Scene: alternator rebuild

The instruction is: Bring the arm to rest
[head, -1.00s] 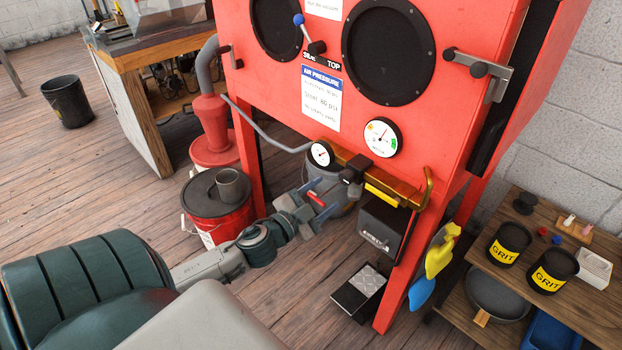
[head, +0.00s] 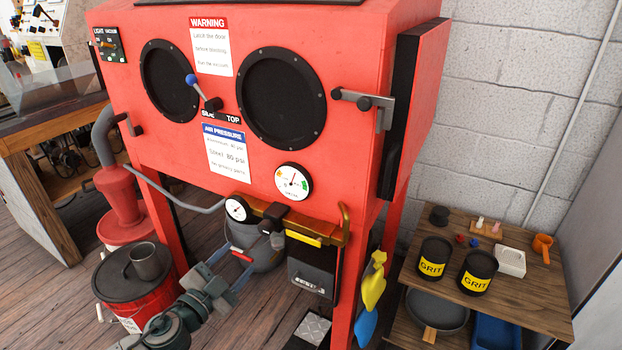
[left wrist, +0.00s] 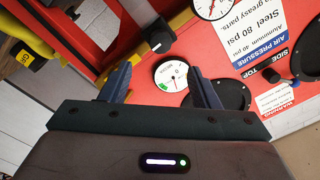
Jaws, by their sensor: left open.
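My left gripper (head: 221,284) is in front of the red blasting cabinet (head: 240,150), low, below its small pressure gauge (head: 236,209). Its jaws are apart with nothing held between them. In the left wrist view the two fingers (left wrist: 160,85) stand wide apart, with the round white gauge (left wrist: 171,76) of the cabinet seen beyond the gap. A red-handled part (head: 242,255) shows close by the fingers in the head view; I cannot tell whether they touch. My right gripper is not in view.
A red bucket (head: 136,315) with a metal cup (head: 148,261) on its lid stands left of the gripper. A foot pedal (head: 312,330) lies on the floor. A wooden shelf (head: 520,295) with two grit cans (head: 434,258) stands right. Yellow and blue gloves (head: 373,282) hang at the cabinet leg.

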